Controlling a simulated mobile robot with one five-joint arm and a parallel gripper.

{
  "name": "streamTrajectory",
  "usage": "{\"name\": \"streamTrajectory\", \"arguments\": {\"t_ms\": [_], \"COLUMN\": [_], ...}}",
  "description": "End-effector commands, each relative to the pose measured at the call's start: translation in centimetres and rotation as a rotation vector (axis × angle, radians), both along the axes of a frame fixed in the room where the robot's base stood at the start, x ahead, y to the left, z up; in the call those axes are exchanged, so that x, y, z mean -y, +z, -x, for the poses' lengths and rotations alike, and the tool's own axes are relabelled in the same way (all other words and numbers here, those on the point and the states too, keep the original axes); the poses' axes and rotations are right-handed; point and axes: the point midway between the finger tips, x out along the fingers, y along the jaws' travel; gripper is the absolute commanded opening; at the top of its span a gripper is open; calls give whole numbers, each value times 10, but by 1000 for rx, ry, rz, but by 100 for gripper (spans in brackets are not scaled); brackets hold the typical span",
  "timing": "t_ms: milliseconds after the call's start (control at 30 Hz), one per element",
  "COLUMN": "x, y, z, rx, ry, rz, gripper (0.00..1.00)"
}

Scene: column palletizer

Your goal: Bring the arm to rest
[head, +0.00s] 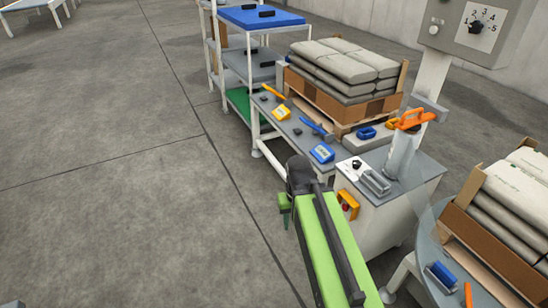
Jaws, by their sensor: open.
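My arm reaches up from the bottom of the head view as a bright green link with a dark bar along it, ending in a dark rounded joint. A small dark green part of my arm shows just left of and below that joint. I cannot make out gripper fingers; the arm's far end seems hidden behind the green link. Nothing is seen held. The arm shows over the grey floor, left of the white cabinet (385,222).
A long bench (292,133) with blue and yellow tools runs behind the arm. A white shelf rack (262,17) stands behind it. Stacked sacks (345,62) lie at the back, more sacks (520,190) at right. A dial panel (470,35) stands upper right.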

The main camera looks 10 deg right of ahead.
Motion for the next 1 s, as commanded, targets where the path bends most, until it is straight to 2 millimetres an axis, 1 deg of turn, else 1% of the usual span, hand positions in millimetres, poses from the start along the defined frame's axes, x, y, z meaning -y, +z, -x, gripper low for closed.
{"name": "streamTrajectory", "arguments": {"t_ms": [33,67,167,200,267,300,367,400,467,500,600,700,867,967,1000], "x": [0,0,0,-1,-1,-1,-1,-1,-1,-1,-1,-1,-1,-1,-1], "y": [23,33,76,95,126,146,174,193,221,239,272,282,275,275,275], "z": [0,0,0,0,0,0,0,0,0,0,0,0,0,0,0], "rx": [0,0,0,0,0,0,0,0,0,0,0,0,0,0,0], "ry": [0,1,1,1,2,2,2,2,2,3,3,3,3,3,3], "rz": [0,0,0,0,0,0,0,0,0,0,0,0,0,0,0], "gripper": [41,41,41,41,41,41,41,41,41,41,41,41,41,41,37]}}
